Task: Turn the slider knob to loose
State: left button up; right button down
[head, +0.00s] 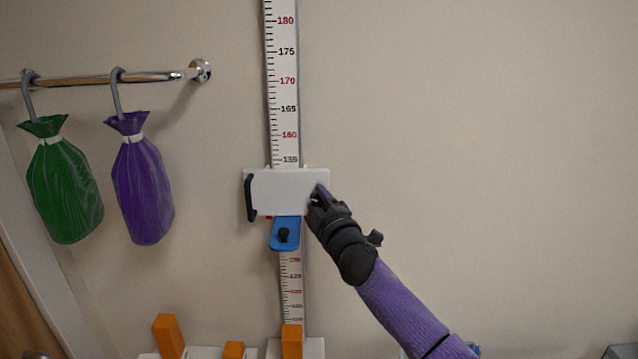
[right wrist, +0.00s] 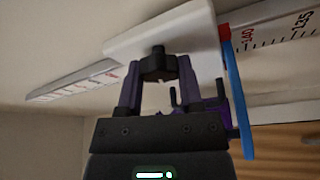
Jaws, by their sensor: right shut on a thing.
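A white slider block (head: 287,190) sits on the vertical measuring scale (head: 285,100), just below the 155 mark, with a black handle (head: 250,198) on its left side. My right gripper (head: 318,194) is at the block's right side. In the right wrist view, its two purple fingers (right wrist: 158,80) are shut on a black slider knob (right wrist: 158,62) that sticks out from the white block (right wrist: 165,32). The knob is mostly hidden by the gripper in the head view, and I cannot read any setting on it. My left gripper is not in view.
A blue piece (head: 285,243) with a dark round part hangs just under the slider. A green bag (head: 65,190) and a purple bag (head: 142,190) hang from a metal rail at the left. Orange blocks (head: 167,335) stand low. The wall at right is clear.

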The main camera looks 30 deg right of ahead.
jog(key=shift+r+n+g+p, duration=0.3)
jog(key=shift+n+g+p, duration=0.1)
jog(key=shift+n+p, duration=0.8)
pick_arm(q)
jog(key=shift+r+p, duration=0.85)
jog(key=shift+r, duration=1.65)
pick_arm(e)
jog(key=shift+f+n+g+y, duration=0.15)
jog(key=shift+n+g+y, duration=0.2)
jog(key=shift+n, duration=0.65)
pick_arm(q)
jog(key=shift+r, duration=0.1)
pick_arm(e)
jog(key=shift+c, duration=1.2)
grip_release()
jog(key=shift+f, duration=0.1)
pick_arm(q)
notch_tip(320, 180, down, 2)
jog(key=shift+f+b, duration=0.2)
jog(key=shift+b, duration=0.9)
pick_arm(e)
jog(key=s+a, duration=0.1)
jog(key=s, duration=0.8)
jog(key=shift+s+a, duration=0.3)
jog(key=shift+s, duration=0.1)
